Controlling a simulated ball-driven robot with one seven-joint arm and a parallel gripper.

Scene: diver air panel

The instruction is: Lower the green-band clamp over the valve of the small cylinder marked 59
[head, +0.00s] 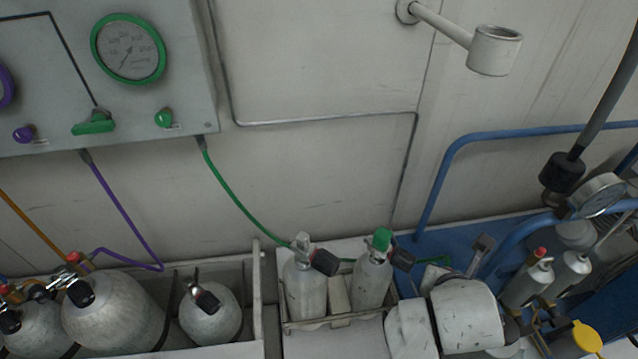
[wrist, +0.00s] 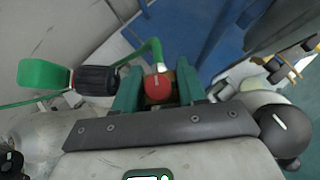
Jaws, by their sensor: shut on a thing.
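My gripper (wrist: 158,88) has dark green fingers, closed on the green-band clamp. The clamp shows in the wrist view as a red round knob (wrist: 158,87) with a green hose (wrist: 150,55) behind it; the rest is hidden. In the head view my white wrist (head: 465,312) hides the clamp. Two small grey cylinders stand in a rack left of my wrist: one with a bare metal valve and black handwheel (head: 308,288), one with a green cap and black handwheel (head: 372,278). The green cap (wrist: 44,75) also shows in the wrist view, apart from the clamp. I cannot read a 59.
Larger cylinders (head: 110,312) stand in a bin at left. A panel with a green gauge (head: 128,48) hangs above. Blue rails (head: 440,175), a gauge (head: 597,195) and small red-topped cylinders (head: 528,285) crowd the right.

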